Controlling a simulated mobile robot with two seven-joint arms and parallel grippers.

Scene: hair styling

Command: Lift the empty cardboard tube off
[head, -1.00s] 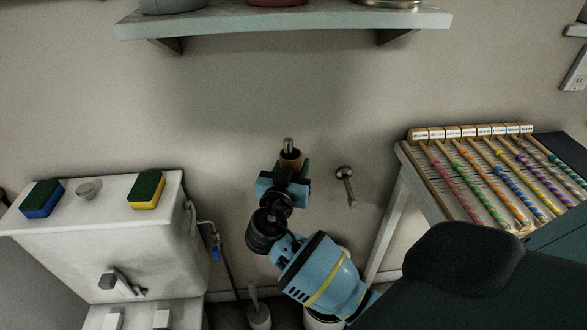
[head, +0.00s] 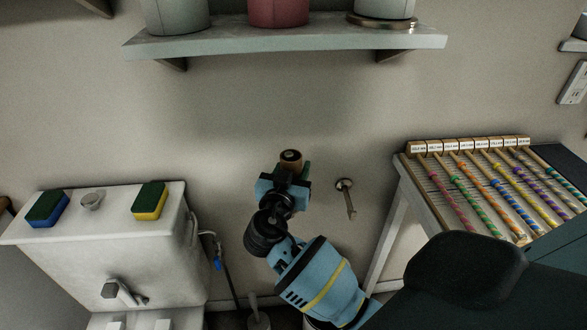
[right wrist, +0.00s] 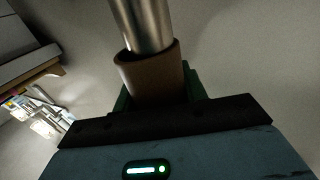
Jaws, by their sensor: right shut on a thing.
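The brown cardboard tube (head: 291,157) is in the middle of the head view, in front of the wall. My right gripper (head: 288,172) is shut around it, with the tube's end showing above the jaws. In the right wrist view the tube (right wrist: 153,82) sits between the dark green fingers (right wrist: 155,97). A shiny metal rod (right wrist: 143,25) is still inside the tube's open end and runs out of the picture at the top. In the head view the rod hardly shows. My left gripper is out of view.
A wall fitting (head: 345,186) is just right of the gripper. A shelf (head: 285,44) with pots hangs above. A white cistern (head: 105,240) with two sponges stands left. A rack of coloured rods (head: 490,190) and a dark chair back (head: 465,275) are right.

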